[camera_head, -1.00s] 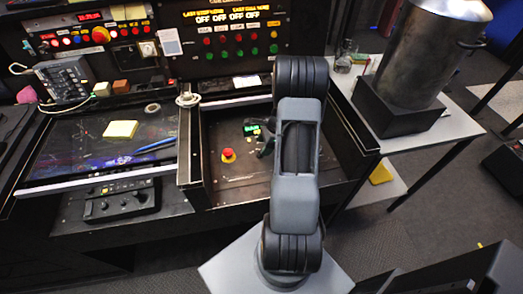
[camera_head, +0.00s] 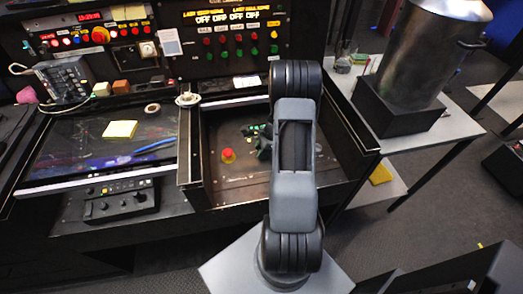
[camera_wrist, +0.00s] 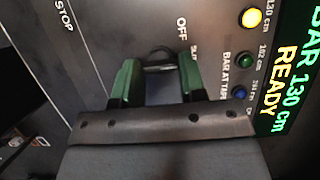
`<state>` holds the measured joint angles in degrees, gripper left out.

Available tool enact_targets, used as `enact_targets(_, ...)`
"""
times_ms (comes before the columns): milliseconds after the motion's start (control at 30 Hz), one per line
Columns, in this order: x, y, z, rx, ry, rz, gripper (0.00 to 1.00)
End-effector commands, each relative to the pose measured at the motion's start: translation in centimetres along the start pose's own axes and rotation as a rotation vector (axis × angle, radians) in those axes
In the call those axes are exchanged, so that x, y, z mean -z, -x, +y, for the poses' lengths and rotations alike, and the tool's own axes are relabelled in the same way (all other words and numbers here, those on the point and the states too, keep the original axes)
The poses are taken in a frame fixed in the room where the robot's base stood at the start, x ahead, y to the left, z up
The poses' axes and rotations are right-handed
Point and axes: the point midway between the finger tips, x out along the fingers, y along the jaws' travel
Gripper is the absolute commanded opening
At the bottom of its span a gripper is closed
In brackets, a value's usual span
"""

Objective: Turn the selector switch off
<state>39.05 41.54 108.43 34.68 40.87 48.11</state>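The selector switch (camera_wrist: 160,58) shows in the wrist view as a dark rounded knob on a grey panel, next to the printed word OFF. Which way it points is hard to tell. My gripper (camera_wrist: 158,82) has two green fingers spread apart, one on each side of the knob, with a gap between them. I cannot tell whether either finger touches it. In the head view my gripper (camera_head: 262,146) is low over the right-hand recessed panel, partly hidden behind my arm, which also hides the switch.
A red stop button (camera_head: 227,155) stands left of my gripper on the panel. The wrist view shows a yellow button (camera_wrist: 251,18), a green button (camera_wrist: 244,62), a blue button (camera_wrist: 239,92) and a display (camera_wrist: 285,70) reading READY. The black console walls (camera_head: 190,150) surround the recess.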

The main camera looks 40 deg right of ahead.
Motion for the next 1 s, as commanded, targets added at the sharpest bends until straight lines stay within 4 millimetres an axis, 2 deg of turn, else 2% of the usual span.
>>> enact_targets(33,0.0,0.01,0.0,0.0,0.0,0.0,0.31)
enact_targets(200,0.0,0.02,0.0,0.0,0.0,0.0,0.15)
enact_targets(533,-0.01,-0.01,-0.06,-0.025,0.059,-0.001,0.15)
enact_targets(1000,-0.06,-0.08,-0.34,-0.168,0.407,0.0,0.15)
